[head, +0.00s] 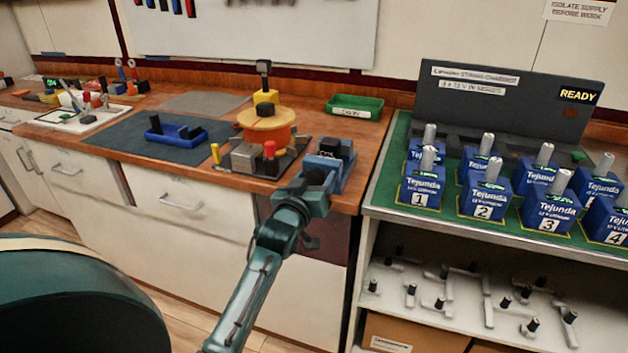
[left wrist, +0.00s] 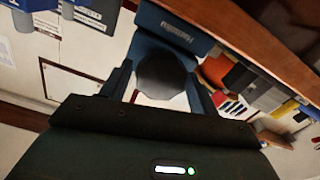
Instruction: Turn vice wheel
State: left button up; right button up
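The blue vice (head: 330,163) stands at the front right edge of the wooden bench, with dark jaws on top. In the left wrist view its blue body (left wrist: 172,27) carries pale lettering. A dark round wheel (left wrist: 165,75) on the vice's front faces the wrist camera. My left gripper (head: 318,180) is at the vice's front and hides the wheel in the head view. In the left wrist view its two fingers (left wrist: 163,88) are apart, one on each side of the wheel, with pale gaps beside its lower part. Firm contact cannot be told. My right gripper is not in view.
A yellow-and-orange spool (head: 266,122), a grey block with a red knob (head: 254,158) and a green tray (head: 354,107) are near the vice. A grey mat (head: 125,137) lies left. Several blue numbered batteries (head: 421,186) stand on the right shelf. Cabinet drawers are below.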

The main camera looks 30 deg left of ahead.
pick_arm(q)
jog(key=c, duration=0.7)
jog(key=shift+c, duration=0.2)
